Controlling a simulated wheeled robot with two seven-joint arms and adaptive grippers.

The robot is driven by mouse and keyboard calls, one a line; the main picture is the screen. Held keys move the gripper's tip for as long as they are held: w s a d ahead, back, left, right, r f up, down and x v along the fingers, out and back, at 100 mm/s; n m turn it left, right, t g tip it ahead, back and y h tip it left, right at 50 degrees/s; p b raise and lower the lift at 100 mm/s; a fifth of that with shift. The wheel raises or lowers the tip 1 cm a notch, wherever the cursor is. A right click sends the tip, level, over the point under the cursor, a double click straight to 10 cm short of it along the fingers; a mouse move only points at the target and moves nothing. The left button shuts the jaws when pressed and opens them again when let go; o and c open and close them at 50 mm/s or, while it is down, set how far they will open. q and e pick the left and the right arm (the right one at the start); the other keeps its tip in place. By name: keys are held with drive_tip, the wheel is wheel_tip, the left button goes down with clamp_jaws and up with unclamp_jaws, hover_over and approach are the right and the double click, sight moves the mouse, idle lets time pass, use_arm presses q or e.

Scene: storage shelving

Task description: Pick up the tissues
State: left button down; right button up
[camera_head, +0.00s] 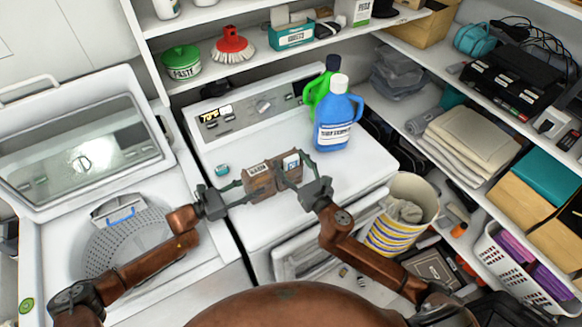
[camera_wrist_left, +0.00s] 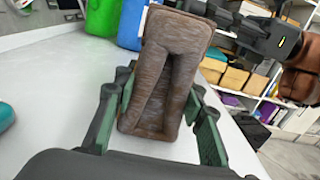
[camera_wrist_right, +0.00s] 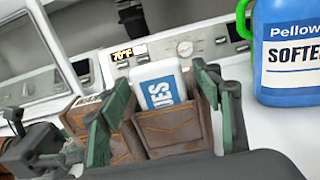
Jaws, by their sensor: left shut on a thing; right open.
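A brown leather-like pouch holder (camera_head: 260,184) is held just above the white washer top in the head view. It has two pockets. A white tissue pack (camera_head: 291,163) with a blue label stands in the right pocket; it also shows in the right wrist view (camera_wrist_right: 160,90). My left gripper (camera_head: 248,193) is shut on the holder from the left; its fingers flank the holder's end (camera_wrist_left: 165,75) in the left wrist view. My right gripper (camera_head: 297,172) is open, with its fingers on either side of the tissue pocket (camera_wrist_right: 172,128). The pack's lower part is hidden in the pocket.
A blue softener bottle (camera_head: 338,122) and a green bottle (camera_head: 319,92) stand behind and right of the holder. A small teal item (camera_head: 222,170) lies on the washer (camera_head: 345,178). A striped bin (camera_head: 398,220) stands at right. An open-lidded washer (camera_head: 75,165) is at left.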

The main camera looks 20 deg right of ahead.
drive_tip(key=c, duration=1)
wheel_tip(320, 180, up, 10)
drive_tip(key=shift+r, duration=0.1)
use_arm(q)
drive_tip(key=c, duration=1.2)
unclamp_jaws()
drive_tip(key=shift+o, duration=0.2)
drive_tip(key=shift+a, duration=0.1)
drive_tip(key=v, duration=1.2)
